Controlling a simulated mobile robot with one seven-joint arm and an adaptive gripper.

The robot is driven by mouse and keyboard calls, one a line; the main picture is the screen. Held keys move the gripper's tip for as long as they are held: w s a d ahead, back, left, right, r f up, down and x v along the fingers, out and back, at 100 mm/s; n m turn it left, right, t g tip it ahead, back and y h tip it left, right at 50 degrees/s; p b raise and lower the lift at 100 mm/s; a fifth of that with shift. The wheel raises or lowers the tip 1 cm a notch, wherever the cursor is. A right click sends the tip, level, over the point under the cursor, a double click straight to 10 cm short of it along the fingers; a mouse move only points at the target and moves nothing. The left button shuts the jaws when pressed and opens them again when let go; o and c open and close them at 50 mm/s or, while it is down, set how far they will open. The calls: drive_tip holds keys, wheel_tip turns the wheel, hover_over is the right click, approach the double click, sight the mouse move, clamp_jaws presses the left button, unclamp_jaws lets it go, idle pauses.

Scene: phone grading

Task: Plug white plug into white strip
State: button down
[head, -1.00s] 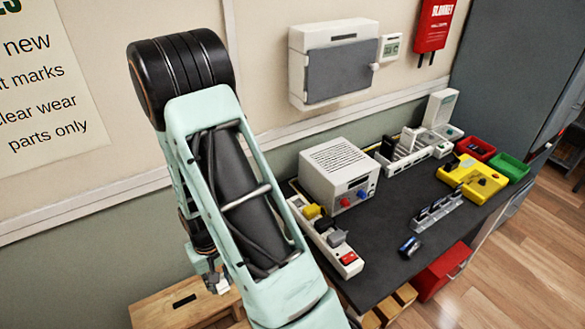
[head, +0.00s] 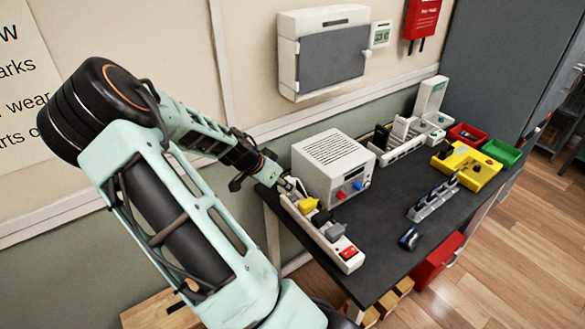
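The white strip (head: 325,247) lies along the left edge of the dark table, with a red switch (head: 349,253) at its near end. A yellow plug (head: 308,204), a dark plug (head: 321,218) and a grey plug (head: 335,231) sit on it. My gripper (head: 290,186) is at the strip's far left end, close beside the white box. Its fingers are small and partly lost against the pale strip and box, so I cannot tell if they are open or shut. I cannot make out a separate white plug; something pale is around the fingertips.
The white box (head: 335,165) with red and blue knobs stands right of my gripper. A grey rack (head: 433,200) and a small dark item (head: 409,239) lie on the table (head: 375,250). A yellow fixture (head: 466,167) and red and green bins (head: 502,152) are farther right. The front middle is clear.

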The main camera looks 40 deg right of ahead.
wheel_tip(320, 180, up, 4)
drive_tip(key=m+g+h, duration=0.1)
drive_tip(key=m, duration=0.1)
hover_over(298, 197)
drive_tip(key=a, duration=0.2)
drive_tip(key=shift+w+f+b, duration=0.15)
drive_tip(key=shift+f+b, duration=1)
drive_tip(key=shift+f, duration=0.85)
drive_tip(key=shift+w+f+b, duration=0.15)
drive_tip(key=shift+f+b, duration=1)
drive_tip(key=shift+f, duration=0.8)
drive_tip(key=shift+a+f+b, duration=0.1)
drive_tip(key=shift+f+b, duration=1.35)
drive_tip(key=shift+b, duration=0.1)
drive_tip(key=shift+s, duration=0.1)
drive_tip(key=c, duration=1.5)
unclamp_jaws()
drive_tip(key=shift+f+g, duration=0.2)
drive_tip(key=shift+g, duration=0.1)
drive_tip(key=shift+c, duration=0.2)
drive_tip(key=shift+a, duration=0.1)
drive_tip(key=v, duration=0.7)
drive_tip(key=shift+r, duration=0.65)
